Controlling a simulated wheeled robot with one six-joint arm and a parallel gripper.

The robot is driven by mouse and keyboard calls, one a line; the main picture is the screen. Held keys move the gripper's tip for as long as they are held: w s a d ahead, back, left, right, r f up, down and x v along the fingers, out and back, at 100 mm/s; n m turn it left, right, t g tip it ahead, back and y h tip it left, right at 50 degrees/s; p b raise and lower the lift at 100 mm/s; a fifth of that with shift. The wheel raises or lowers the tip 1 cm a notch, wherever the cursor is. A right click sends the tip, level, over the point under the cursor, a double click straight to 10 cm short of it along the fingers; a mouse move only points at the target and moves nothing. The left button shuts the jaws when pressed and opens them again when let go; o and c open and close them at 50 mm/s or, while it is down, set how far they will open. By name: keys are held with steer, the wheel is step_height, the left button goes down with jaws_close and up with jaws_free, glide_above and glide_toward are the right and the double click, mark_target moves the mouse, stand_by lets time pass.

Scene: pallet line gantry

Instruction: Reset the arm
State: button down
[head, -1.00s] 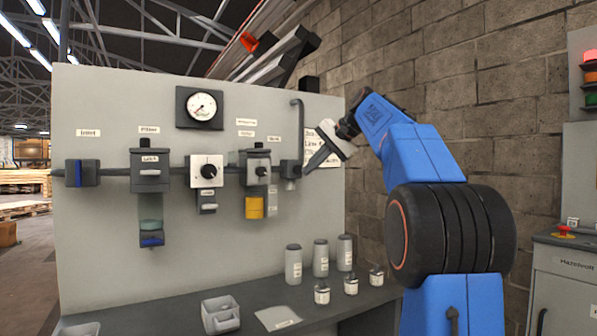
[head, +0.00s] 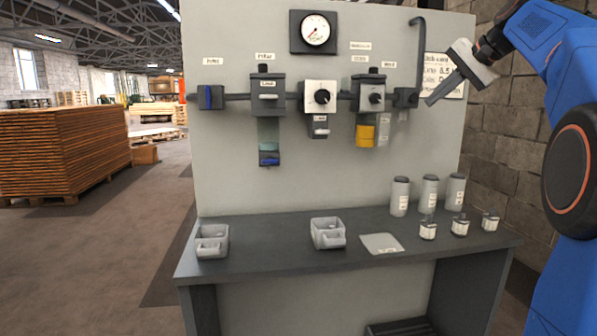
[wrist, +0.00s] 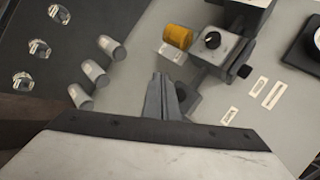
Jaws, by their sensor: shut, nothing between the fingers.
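My blue arm stands at the right of the head view. My gripper (head: 430,102) is in front of the panel's right part, by the white notice sheet (head: 444,76). Its fingers are together with nothing between them. In the wrist view my gripper (wrist: 160,76) points toward the panel, and the closed fingers overlap the small dark block (wrist: 187,94) at the end of the pipe. I cannot tell whether they touch it.
The grey panel (head: 240,125) carries a gauge (head: 315,30), a white-faced regulator (head: 320,97) and a yellow-bowled unit (head: 366,134). The bench (head: 280,255) holds two trays, a cloth (head: 382,243), grey bottles (head: 428,193) and small jars (head: 459,227). The floor at left is clear before stacked timber (head: 60,150).

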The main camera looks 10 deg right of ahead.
steer(key=s+a+f+n+g+h, duration=0.1)
steer(key=s+a+f+n, duration=0.1)
steer(key=s+a+f, duration=0.6)
steer(key=s+a+f+n+g+h, duration=0.1)
steer(key=s+a+f+n, duration=0.1)
steer(key=s+a+f, duration=0.7)
steer(key=s+f+n, duration=0.2)
steer(key=s+f, duration=0.4)
steer(key=f, duration=0.4)
steer(key=s+a+f+n+g+h, duration=0.1)
steer(key=s+f+n, duration=0.1)
steer(key=s+f, duration=0.5)
steer(key=s+f+n+g+h, duration=0.1)
steer(key=s+f+n, duration=0.1)
steer(key=s+f, duration=0.5)
step_height(320, 180, down, 6)
steer(key=shift+s+a+r+n, duration=0.1)
steer(key=shift+s+a+n, duration=0.2)
steer(key=shift+a, duration=0.1)
